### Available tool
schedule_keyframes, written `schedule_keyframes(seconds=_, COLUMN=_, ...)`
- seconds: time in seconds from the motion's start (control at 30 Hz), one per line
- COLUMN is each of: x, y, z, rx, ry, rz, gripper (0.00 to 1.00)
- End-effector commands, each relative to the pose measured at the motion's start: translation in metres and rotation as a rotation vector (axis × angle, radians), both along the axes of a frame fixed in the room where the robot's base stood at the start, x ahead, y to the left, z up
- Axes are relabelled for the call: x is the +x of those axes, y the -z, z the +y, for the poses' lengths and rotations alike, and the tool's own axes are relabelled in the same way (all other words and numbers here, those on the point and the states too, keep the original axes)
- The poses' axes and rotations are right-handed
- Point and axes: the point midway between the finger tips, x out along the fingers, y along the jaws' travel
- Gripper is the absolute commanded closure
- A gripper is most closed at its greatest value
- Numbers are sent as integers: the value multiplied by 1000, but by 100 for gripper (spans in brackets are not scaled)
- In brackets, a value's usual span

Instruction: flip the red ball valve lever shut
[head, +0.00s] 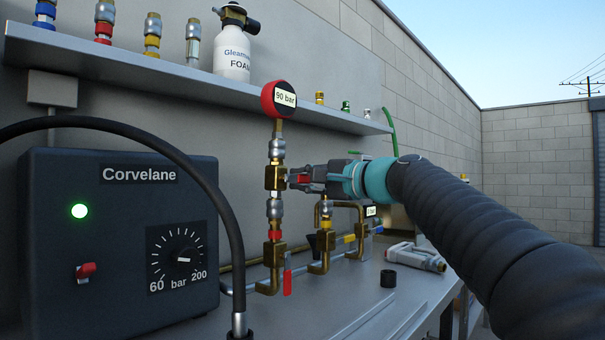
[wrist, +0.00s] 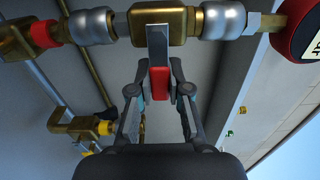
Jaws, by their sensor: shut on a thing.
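The red lever (wrist: 160,80) has a flat grey metal stem and a red grip. It sticks out from a brass valve body (wrist: 160,22), which also shows in the head view (head: 275,178), in the upright pipe under the gauge. My gripper (head: 302,179) reaches in from the right, level with this valve. In the wrist view my gripper (wrist: 160,85) has one finger on each side of the red grip and is shut on it. In the head view the fingers hide most of the lever; a bit of red (head: 304,178) shows between them.
A red 90 bar gauge (head: 279,100) tops the pipe, close to the shelf edge (head: 180,76). A second red handle (head: 287,282) hangs low on the pipe. Brass side pipes (head: 319,255) stand below my gripper. A black hose (head: 215,195) arches in front of the Corvelane box (head: 120,290).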

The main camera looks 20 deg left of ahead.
Motion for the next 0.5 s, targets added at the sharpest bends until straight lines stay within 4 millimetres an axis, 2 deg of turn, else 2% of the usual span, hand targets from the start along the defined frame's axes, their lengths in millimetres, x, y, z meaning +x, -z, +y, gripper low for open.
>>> schedule_keyframes(seconds=0.23, x=-1, y=0, z=1, rx=1, ry=-2, rz=2, gripper=100)
schedule_keyframes(seconds=0.27, x=-1, y=0, z=1, rx=1, ry=-2, rz=2, gripper=76)
schedule_keyframes(seconds=0.33, x=-1, y=0, z=1, rx=1, ry=-2, rz=2, gripper=58)
schedule_keyframes(seconds=0.5, x=0, y=0, z=0, rx=0, ry=-1, rz=1, gripper=56)
